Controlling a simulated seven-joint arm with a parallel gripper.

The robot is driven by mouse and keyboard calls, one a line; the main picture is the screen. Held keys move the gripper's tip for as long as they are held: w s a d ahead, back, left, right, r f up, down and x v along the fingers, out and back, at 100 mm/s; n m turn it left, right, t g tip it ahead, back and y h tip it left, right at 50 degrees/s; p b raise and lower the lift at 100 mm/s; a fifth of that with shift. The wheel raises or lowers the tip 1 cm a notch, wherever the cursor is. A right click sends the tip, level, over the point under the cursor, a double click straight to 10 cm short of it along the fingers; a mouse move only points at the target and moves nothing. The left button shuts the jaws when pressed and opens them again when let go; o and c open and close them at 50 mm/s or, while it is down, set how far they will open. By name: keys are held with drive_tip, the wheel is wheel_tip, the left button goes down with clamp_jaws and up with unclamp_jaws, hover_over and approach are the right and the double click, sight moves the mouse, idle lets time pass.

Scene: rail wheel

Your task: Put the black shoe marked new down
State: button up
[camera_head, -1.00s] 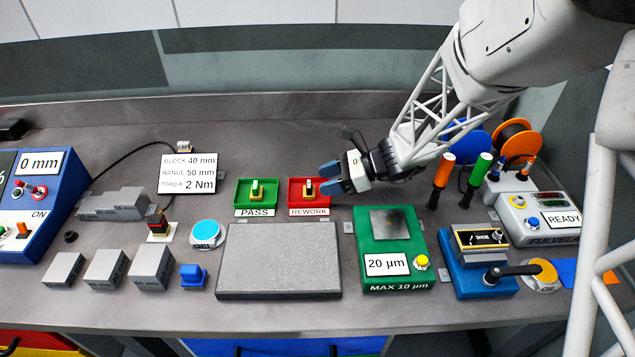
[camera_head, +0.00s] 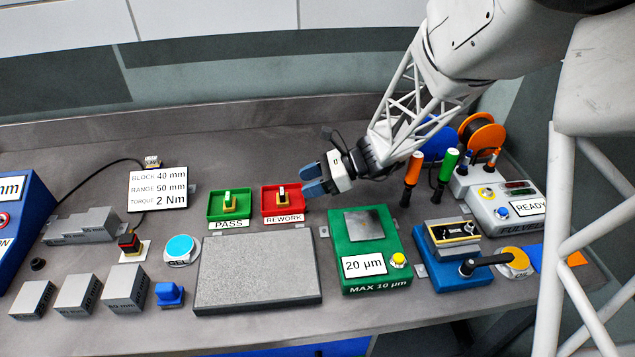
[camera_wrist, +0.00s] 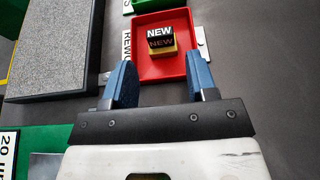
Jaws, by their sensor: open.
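The black shoe marked NEW (camera_wrist: 159,37) sits inside the red REWORK tray (camera_wrist: 148,73). It is a small block with a black part lettered in white and a yellow-brown part. In the head view the shoe (camera_head: 282,192) shows small in the red tray (camera_head: 268,208), its lettering unreadable. My gripper (camera_head: 313,182) is beside the tray's right side in the head view, apart from the shoe. In the wrist view my gripper (camera_wrist: 160,75) has its blue fingers spread and empty, with the shoe beyond the gap between them.
The green PASS tray (camera_head: 213,212) is left of the red one and holds a similar small block. A grey slab (camera_head: 257,270) and a green 20 µm gauge (camera_head: 375,255) lie in front. A blue fixture marked SHOE (camera_head: 452,265) stands to the right.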

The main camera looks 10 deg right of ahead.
drive_tip(key=shift+s+r+n, duration=0.3)
drive_tip(key=shift+s+r, duration=0.1)
drive_tip(key=shift+s, duration=0.05)
drive_tip(key=s+d+r+n+t+h, duration=0.1)
drive_tip(key=s+d+r+n+h, duration=0.3)
drive_tip(key=s, duration=0.4)
drive_tip(key=s+d+r+n+h, duration=0.4)
drive_tip(key=s+r+n+h, duration=0.1)
drive_tip(key=s+n, duration=0.2)
drive_tip(key=s+d+r+n+t+h, duration=0.1)
drive_tip(key=s+d+r+n+h, duration=0.3)
drive_tip(key=s, duration=0.5)
drive_tip(key=shift+r+n+t+h, duration=0.3)
drive_tip(key=shift+r+n, duration=0.5)
drive_tip(key=shift+n, duration=0.3)
